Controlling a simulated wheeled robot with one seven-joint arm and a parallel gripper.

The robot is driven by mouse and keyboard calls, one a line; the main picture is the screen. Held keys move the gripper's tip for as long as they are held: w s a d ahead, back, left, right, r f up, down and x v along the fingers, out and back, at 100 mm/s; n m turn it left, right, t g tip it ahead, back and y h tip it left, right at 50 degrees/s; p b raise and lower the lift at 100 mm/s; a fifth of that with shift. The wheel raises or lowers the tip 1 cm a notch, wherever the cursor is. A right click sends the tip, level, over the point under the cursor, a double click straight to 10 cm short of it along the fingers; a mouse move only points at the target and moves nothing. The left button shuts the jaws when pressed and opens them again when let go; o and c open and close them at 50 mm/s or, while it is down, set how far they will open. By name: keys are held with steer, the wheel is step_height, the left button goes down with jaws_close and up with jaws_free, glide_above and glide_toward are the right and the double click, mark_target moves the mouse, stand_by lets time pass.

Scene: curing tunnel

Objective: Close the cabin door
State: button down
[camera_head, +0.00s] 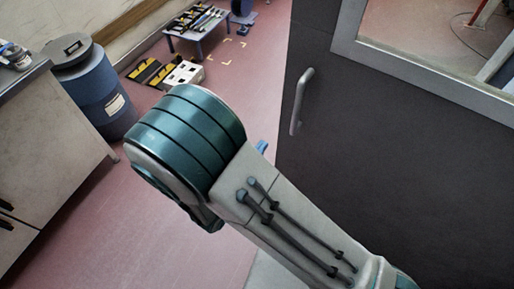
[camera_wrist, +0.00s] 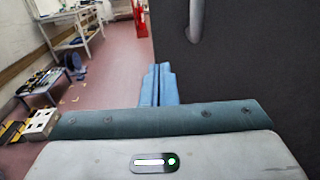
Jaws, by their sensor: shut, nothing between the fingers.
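The cabin door (camera_head: 390,150) is a dark grey panel with a light-framed window, filling the right of the head view. It also fills the right of the wrist view (camera_wrist: 250,65). Its handle (camera_head: 300,101) is a pale vertical bar near the door's left edge; its lower end shows at the top of the wrist view (camera_wrist: 195,22). My gripper (camera_wrist: 158,72) has blue fingers, shut together and empty. In the head view my arm hides most of the gripper.
A blue barrel (camera_head: 92,92) and a cabinet (camera_head: 45,165) stand at the left. A low tool table (camera_head: 198,30) and a white and yellow case (camera_head: 183,75) are farther back. A red extinguisher (camera_wrist: 141,20) stands in the distance.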

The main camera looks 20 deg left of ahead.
mark_target(284, 118)
steer(key=p+x, duration=0.2)
steer(key=x, duration=0.8)
